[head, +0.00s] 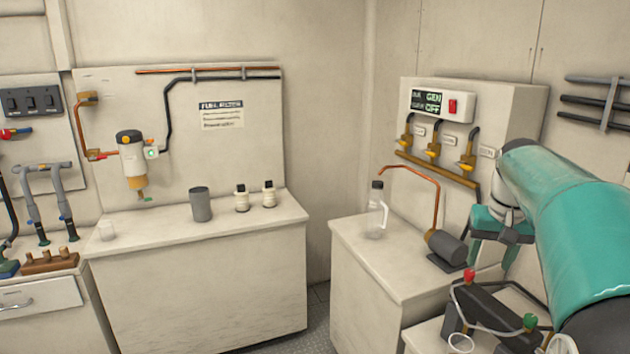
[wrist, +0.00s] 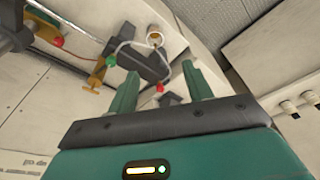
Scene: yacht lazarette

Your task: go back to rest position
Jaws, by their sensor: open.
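My gripper (head: 492,262) is at the right of the head view, at the end of my teal arm (head: 575,215), with its fingers pointing down. In the wrist view my gripper (wrist: 160,72) shows two green fingers apart with nothing held between them. Below it is a dark box (head: 495,307) with a red and a green knob and a pale cable. The same dark box (wrist: 145,64) lies beyond the fingertips in the wrist view. I cannot tell the exact gap between fingers and box.
A clear bottle (head: 376,215) and a dark grey motor-like unit (head: 447,249) with a copper pipe stand on the right counter. A valve panel (head: 470,120) rises behind my gripper.

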